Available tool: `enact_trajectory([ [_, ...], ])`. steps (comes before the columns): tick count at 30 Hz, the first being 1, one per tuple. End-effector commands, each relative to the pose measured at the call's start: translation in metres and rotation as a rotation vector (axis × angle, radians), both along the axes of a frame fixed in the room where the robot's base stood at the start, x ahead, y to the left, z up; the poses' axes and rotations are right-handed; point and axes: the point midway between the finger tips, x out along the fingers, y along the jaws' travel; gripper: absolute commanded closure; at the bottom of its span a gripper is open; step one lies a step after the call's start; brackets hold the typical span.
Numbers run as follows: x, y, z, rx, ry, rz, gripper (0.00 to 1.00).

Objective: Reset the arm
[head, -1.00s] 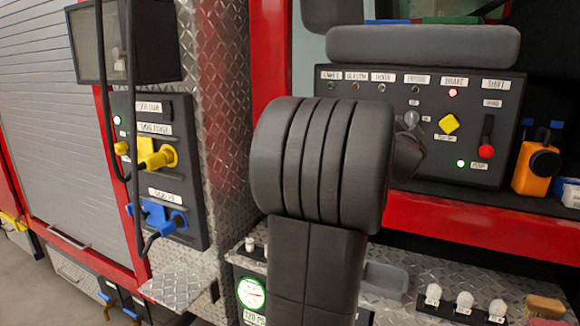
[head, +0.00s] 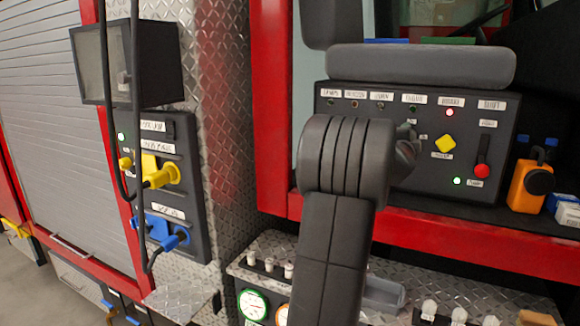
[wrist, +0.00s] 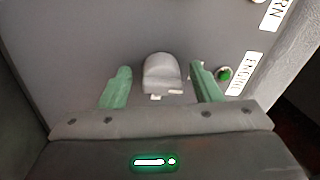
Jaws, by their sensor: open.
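My gripper (wrist: 162,72) is open, with its two green fingers on either side of a grey knob (wrist: 161,74) on the dark panel. Gaps show between the knob and both fingers, so it is not gripped. In the head view my arm hides most of the gripper; its end shows at the panel's left-centre part.
A padded grey bar (head: 422,66) overhangs the panel, and a red ledge (head: 480,230) runs below it. An orange device (head: 528,186) stands to the right. On the left, a side panel (head: 190,205) carries yellow and blue plugs with hanging black cables, below a boxy screen (head: 118,60).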

Motion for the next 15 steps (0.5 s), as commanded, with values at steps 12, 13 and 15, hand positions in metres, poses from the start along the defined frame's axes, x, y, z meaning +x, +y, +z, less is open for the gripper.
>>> enact_trajectory([
  [12,0.0002,0.0007,0.0054,0.476,-0.230,-0.001,0.42],
  [13,0.0002,0.0007,0.0055,0.508,-0.245,-0.001,0.42],
  [15,0.0001,0.0006,0.0055,0.572,-0.276,-0.001,0.42],
])
